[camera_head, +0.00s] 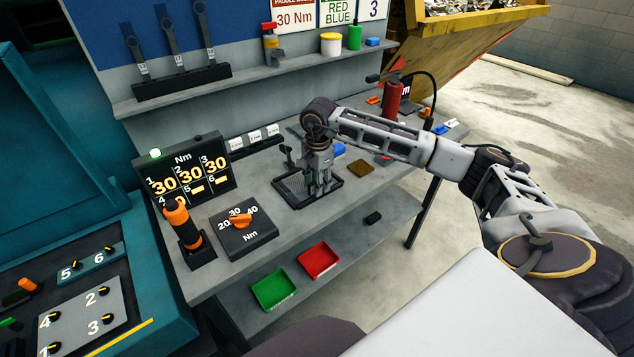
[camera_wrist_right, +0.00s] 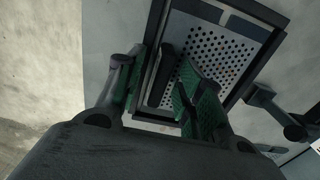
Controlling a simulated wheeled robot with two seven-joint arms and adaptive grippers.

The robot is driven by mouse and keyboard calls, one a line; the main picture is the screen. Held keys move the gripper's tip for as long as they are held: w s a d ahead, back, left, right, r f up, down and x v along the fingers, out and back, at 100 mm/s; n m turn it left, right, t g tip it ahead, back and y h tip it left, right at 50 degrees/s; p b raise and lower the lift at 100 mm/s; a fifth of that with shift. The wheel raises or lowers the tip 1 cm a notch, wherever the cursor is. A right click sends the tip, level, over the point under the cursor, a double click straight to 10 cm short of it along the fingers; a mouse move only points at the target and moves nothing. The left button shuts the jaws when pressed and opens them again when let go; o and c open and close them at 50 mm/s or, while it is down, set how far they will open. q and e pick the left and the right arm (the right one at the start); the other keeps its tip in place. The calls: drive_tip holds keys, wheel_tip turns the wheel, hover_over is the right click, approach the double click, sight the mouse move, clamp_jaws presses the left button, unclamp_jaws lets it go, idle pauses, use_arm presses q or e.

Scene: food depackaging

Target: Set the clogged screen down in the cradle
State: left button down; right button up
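The screen (camera_wrist_right: 232,55) is a grey perforated plate with a dark bar along one side. In the right wrist view it lies within the black frame of the cradle (camera_wrist_right: 275,58); I cannot tell whether it is fully seated. In the head view the dark cradle (camera_head: 338,194) is on the bench. My right gripper (camera_head: 320,188) points down over the cradle. In the wrist view its green-padded fingers (camera_wrist_right: 163,88) stand apart on either side of the bar, with gaps visible. Holes look mostly dark; clogging is too small to tell. My left gripper is not in view.
A lever clamp (camera_head: 288,157) stands behind the cradle. Left are a torque dial box (camera_head: 245,232), an orange-handled tool (camera_head: 178,215) and a display (camera_head: 185,178). Green (camera_head: 274,292) and red (camera_head: 318,262) trays lie on the lower shelf.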

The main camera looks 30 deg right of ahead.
wheel_tip(320, 180, up, 12)
idle(1.0)
drive_tip(key=shift+s, duration=0.2)
idle(0.9)
